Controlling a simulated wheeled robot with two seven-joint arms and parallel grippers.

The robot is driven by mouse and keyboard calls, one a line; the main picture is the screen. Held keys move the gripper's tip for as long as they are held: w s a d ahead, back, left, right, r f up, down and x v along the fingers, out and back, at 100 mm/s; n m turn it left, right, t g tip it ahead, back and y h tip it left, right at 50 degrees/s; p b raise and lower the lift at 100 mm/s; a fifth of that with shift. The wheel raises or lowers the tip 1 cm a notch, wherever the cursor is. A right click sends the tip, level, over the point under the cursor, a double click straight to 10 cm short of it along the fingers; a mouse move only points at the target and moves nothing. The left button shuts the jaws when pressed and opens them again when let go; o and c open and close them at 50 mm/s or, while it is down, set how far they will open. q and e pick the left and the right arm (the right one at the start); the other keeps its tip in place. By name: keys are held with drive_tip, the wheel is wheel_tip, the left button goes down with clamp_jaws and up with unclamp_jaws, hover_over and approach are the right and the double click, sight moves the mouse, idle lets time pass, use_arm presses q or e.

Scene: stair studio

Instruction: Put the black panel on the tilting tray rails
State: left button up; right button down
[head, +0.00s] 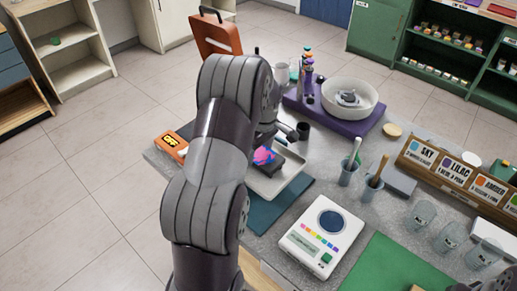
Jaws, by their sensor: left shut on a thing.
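A white tray (291,186) lies on a teal mat (262,214) on the grey counter. The black panel (292,163) shows as a dark slab over the back part of the tray, with a pink and purple patch (264,156) at its left. My left arm crosses the middle of the view and hides part of the tray and panel. My left gripper (284,137) is at the panel's back side and is shut on it; its fingertips are mostly hidden. The tray's rails cannot be made out, nor whether the panel touches them. My right gripper is not in view.
An orange box (172,146) lies left of my arm. A purple stand with a white bowl (350,98) is behind. Cups with brushes (349,171), a white scale (321,236), clear cups (420,217) and a label rack (455,172) fill the right side.

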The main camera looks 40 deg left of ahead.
sight(261, 154)
use_arm(q)
drive_tip(key=shift+f, duration=0.15)
drive_tip(key=o, duration=1.2)
drive_tip(key=shift+r, duration=0.4)
drive_tip(key=r, duration=0.4)
drive_tip(key=d+r, duration=0.1)
drive_tip(key=r, duration=0.1)
drive_tip(key=shift+r, duration=0.2)
wheel_tip(261, 154, up, 5)
drive_tip(key=p, duration=0.4)
drive_tip(key=s+d+f+m, duration=0.1)
drive_tip(key=s+d+m, duration=0.4)
drive_tip(key=d, duration=0.1)
drive_tip(key=s+d+f+m+t+h, duration=0.1)
drive_tip(key=s+d+f+m, duration=0.1)
drive_tip(key=s+d+m, duration=0.3)
drive_tip(key=s+d+f+m, duration=0.1)
drive_tip(key=s+d+m, duration=0.4)
drive_tip(key=d+m, duration=0.2)
drive_tip(key=shift+s+d+f, duration=0.2)
drive_tip(key=shift+d+f, duration=0.2)
drive_tip(key=shift+d, duration=0.05)
